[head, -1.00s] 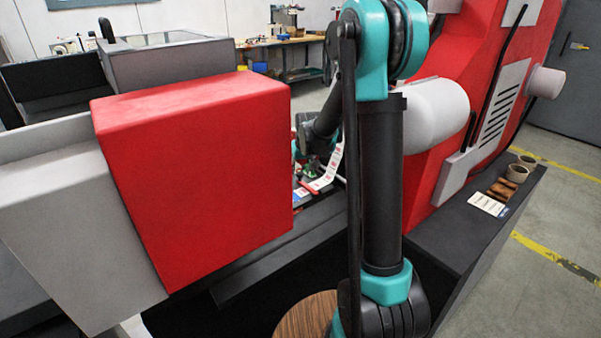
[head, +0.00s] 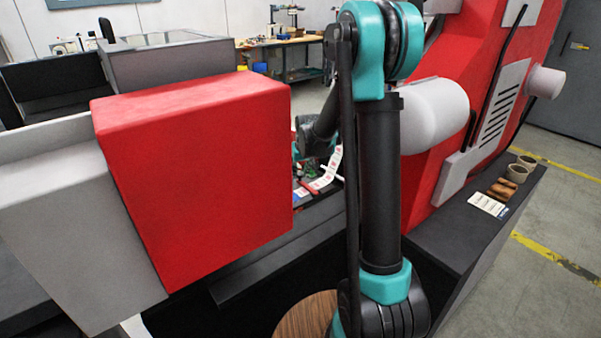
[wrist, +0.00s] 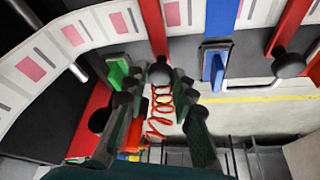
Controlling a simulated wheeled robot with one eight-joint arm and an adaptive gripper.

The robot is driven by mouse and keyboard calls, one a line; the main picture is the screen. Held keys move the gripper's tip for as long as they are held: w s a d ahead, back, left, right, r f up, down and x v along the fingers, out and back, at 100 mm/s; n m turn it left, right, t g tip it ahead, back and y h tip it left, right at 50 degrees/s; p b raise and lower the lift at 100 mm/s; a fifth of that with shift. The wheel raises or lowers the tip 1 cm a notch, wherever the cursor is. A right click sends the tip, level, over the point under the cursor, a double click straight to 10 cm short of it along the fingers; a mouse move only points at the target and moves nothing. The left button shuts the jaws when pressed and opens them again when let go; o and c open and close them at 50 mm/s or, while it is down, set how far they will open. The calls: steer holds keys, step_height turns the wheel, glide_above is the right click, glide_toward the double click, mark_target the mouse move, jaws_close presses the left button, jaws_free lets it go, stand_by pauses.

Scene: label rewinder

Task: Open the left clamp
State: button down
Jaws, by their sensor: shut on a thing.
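In the wrist view a red clamp lever (wrist: 152,28) comes down from the top and ends in a dark round knob (wrist: 160,72). It is the left one of two such levers there. My gripper (wrist: 159,82) has its two dark fingers on either side of this knob and is shut on it. A second red lever (wrist: 292,22) with a black knob (wrist: 290,64) stands to the right, apart from my gripper. In the head view my arm and the red housing hide the fingers and the clamps.
A white label strip with pink marks (wrist: 72,36) runs behind the levers. A blue part (wrist: 217,45) sits between the levers and a green part (wrist: 117,72) lies left of my fingers. A red coiled cord (wrist: 160,112) hangs between my fingers. A large red housing (head: 195,180) stands at left.

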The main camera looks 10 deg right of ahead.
mark_target(308, 187)
steer(key=shift+r, duration=0.1)
steer(key=shift+s+d+r+t+y, duration=0.3)
steer(key=shift+s+r+t, duration=0.1)
steer(key=shift+r+t, duration=0.15)
steer(key=shift+s+d+r+t+y, duration=0.15)
steer(key=shift+s+r+t+y, duration=0.2)
steer(key=shift+t, duration=0.3)
steer(key=s+r+t, duration=0.1)
steer(key=s+d+r+t+y, duration=0.1)
steer(key=shift+s+d+r+t+y, duration=0.15)
steer(key=shift+t+y, duration=0.1)
steer(key=shift+t, duration=0.15)
steer(key=s, duration=0.1)
steer(key=s+d, duration=0.1)
steer(key=r, duration=0.1)
steer(key=shift+s+d, duration=0.25)
steer(key=shift+s, duration=0.15)
steer(key=shift+s+d, duration=0.4)
steer(key=shift+s, duration=0.2)
steer(key=shift+s+d, duration=0.35)
steer(key=shift+s, duration=0.25)
steer(key=c, duration=2)
jaws_free()
steer(key=shift+w+d, duration=0.1)
steer(key=shift+d, duration=0.1)
steer(key=o, duration=0.7)
steer(key=shift+a, duration=0.15)
